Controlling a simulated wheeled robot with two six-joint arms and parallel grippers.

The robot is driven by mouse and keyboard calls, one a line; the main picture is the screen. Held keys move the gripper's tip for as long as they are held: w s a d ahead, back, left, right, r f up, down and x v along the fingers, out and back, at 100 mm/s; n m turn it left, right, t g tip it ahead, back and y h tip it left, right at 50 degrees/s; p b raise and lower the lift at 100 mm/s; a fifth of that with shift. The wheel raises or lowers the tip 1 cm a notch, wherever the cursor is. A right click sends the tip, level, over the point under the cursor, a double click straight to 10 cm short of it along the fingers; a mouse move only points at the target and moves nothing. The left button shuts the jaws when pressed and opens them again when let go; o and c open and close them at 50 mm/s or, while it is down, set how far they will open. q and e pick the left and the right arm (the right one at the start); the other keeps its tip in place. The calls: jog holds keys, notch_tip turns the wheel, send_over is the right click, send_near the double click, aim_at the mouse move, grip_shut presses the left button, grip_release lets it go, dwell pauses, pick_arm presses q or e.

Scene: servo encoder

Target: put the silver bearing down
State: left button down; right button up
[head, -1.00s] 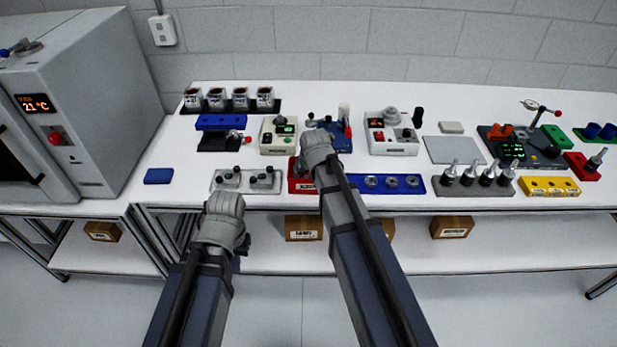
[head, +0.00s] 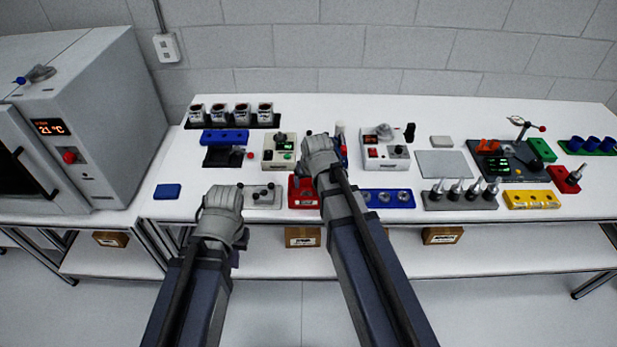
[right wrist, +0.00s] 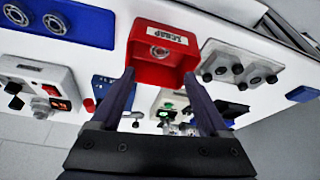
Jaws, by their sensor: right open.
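A silver bearing (right wrist: 159,52) lies inside the red bin (right wrist: 165,28), which has a white label on its rim. In the head view the red bin (head: 303,192) stands near the bench's front edge, partly behind my right arm. My right gripper (right wrist: 160,75) is open and empty, its two fingers apart on the near side of the bin. In the head view my right gripper (head: 319,150) covers its own fingers. My left gripper (head: 222,205) hangs in front of the bench's front edge, and its jaws are hidden.
A blue tray (head: 385,199) with bearings is right of the bin. A grey fixture with dark knobs (head: 262,196) is left of it. Devices (head: 280,152) stand behind. Stemmed tools (head: 460,198) stand further right. The bench front left is mostly clear around a blue block (head: 167,191).

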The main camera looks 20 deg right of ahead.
jog(key=s+a+n+g, duration=0.2)
jog(key=s+a, duration=0.4)
jog(key=s, duration=0.3)
jog(key=s+a+n+g+h, duration=0.1)
jog(key=s+a+n+g, duration=0.1)
jog(key=s+a, duration=0.5)
jog(key=s+g, duration=0.1)
jog(key=s, duration=0.2)
jog(key=shift+f+n, duration=0.3)
jog(key=shift+n, duration=0.1)
